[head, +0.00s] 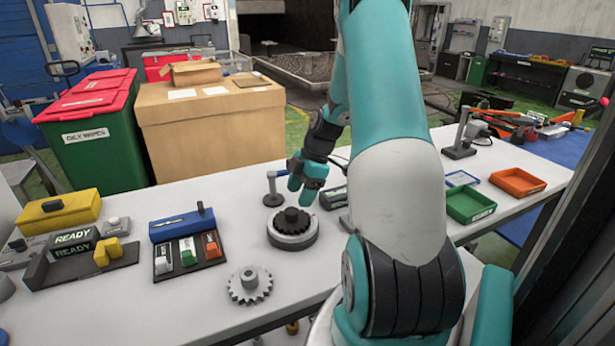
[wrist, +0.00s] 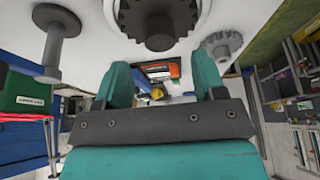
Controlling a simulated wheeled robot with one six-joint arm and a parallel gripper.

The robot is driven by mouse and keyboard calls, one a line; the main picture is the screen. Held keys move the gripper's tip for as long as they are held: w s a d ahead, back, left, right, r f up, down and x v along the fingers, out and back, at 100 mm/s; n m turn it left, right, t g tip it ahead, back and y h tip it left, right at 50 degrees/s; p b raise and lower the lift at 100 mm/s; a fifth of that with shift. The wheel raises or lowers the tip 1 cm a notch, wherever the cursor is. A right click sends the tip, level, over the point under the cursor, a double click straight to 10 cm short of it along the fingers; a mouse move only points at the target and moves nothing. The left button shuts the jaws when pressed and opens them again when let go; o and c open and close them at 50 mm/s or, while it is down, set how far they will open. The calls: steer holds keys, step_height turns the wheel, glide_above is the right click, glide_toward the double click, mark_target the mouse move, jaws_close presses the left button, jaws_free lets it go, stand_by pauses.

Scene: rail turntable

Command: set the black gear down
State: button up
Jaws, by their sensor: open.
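The black gear (head: 292,220) lies flat on top of a round grey and white turntable (head: 293,241) on the white bench. The wrist view shows the gear (wrist: 158,24) at its top edge, partly cut off, on the pale disc. My gripper (head: 302,192) is just above and behind the gear in the head view. Its two teal fingers are apart, and in the wrist view nothing is between the fingertips (wrist: 163,66). The gear looks clear of both fingers.
A grey gear (head: 249,285) lies in front of the turntable. A small post (head: 273,188) stands close behind it. A tray with coloured blocks (head: 187,253) and a READY sign (head: 73,242) are left. Green (head: 470,204) and orange (head: 517,182) bins are right.

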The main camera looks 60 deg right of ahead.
steer(key=v, duration=0.7)
steer(key=w+a+r+m+g, duration=0.1)
steer(key=a+r, duration=0.2)
steer(key=a, duration=1)
steer(key=w+a+r+m, duration=0.1)
steer(key=a+r, duration=0.3)
steer(key=a, duration=1)
steer(key=s+a+r+m+g, duration=0.1)
steer(key=s+a+m, duration=0.1)
steer(key=s+a, duration=1.2)
steer(key=shift+s+a+r+m+b, duration=0.3)
steer(key=shift+a+m+b, duration=0.15)
steer(key=shift+a, duration=0.35)
